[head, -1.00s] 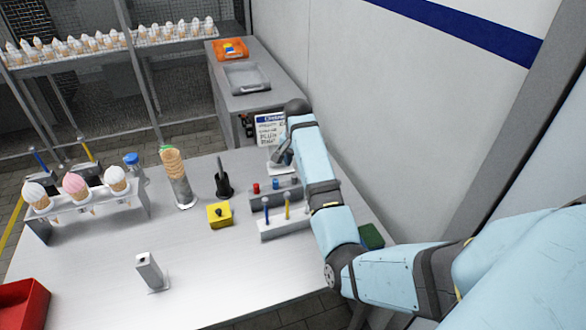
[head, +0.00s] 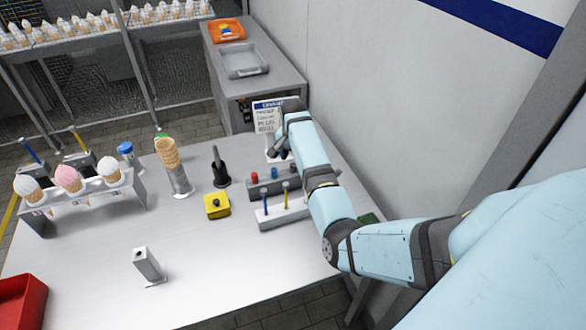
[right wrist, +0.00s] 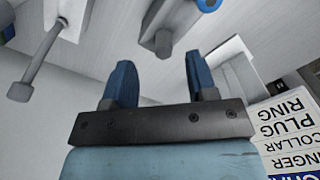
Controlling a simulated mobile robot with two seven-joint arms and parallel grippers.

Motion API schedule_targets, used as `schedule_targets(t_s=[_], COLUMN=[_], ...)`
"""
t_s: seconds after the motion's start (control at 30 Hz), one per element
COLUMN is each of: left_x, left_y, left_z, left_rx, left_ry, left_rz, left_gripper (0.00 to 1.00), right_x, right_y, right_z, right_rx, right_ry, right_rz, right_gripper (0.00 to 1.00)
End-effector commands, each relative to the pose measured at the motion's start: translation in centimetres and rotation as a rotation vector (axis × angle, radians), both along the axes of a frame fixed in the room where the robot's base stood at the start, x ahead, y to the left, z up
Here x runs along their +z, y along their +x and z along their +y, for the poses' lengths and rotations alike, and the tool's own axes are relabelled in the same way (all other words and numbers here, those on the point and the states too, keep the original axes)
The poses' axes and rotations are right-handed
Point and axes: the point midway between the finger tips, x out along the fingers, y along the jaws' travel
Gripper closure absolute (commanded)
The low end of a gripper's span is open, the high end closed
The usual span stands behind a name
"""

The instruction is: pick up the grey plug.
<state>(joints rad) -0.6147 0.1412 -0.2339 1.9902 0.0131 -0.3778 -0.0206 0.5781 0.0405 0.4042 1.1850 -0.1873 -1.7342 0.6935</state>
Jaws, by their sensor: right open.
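In the right wrist view, a grey block-like piece (right wrist: 159,42), which looks like the grey plug, stands just beyond the fingertips, roughly between them. In the head view my arm hides the plug at the right end of the rear rack (head: 262,189). A red plug (head: 254,177) and a blue plug (head: 274,173) show there. My right gripper (right wrist: 157,72) is open and empty, with its two blue fingers apart; in the head view it hangs above the rack's right end, mostly covered by the wrist. My left gripper is not in view.
A front rack (head: 277,219) holds a blue and a yellow peg. A grey rod with a rounded end (right wrist: 36,68) is left of the fingers in the wrist view. A sign (head: 267,117) stands close behind the gripper. A yellow box (head: 217,207) sits to the left.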

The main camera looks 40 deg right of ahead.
Motion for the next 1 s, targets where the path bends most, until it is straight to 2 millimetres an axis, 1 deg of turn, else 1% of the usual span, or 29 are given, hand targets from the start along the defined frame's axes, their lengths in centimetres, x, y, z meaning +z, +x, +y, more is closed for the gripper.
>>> schedule_targets(t_s=[0.2,0.3,0.4,0.6,0.67,0.7,0.83,1.0], left_x=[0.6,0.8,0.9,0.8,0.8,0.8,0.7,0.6], left_y=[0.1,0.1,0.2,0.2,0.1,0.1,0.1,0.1], left_z=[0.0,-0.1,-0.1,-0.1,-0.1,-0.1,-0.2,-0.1], left_rx=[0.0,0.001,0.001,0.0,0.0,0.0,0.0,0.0], left_ry=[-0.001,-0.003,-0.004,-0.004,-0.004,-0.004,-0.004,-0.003], left_rz=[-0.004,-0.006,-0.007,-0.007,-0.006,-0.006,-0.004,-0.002], left_gripper=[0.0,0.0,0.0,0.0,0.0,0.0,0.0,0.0], right_x=[-3.2,-4.3,-4.8,-4.8,-4.8,-4.8,-4.8,-4.8], right_y=[0.4,0.4,0.4,0.4,0.4,0.4,0.4,0.4], right_z=[-0.1,-0.1,-0.1,-0.1,-0.1,-0.1,-0.1,-0.1], right_rx=[0.001,0.001,0.001,0.0,0.0,0.0,0.0,0.0], right_ry=[0.001,0.0,0.001,0.0,0.0,0.0,0.0,0.0], right_rz=[0.003,0.001,0.0,0.0,0.0,0.0,0.0,0.0], right_gripper=[0.48,0.48,0.48,0.48,0.61,0.71,1.0,1.0])
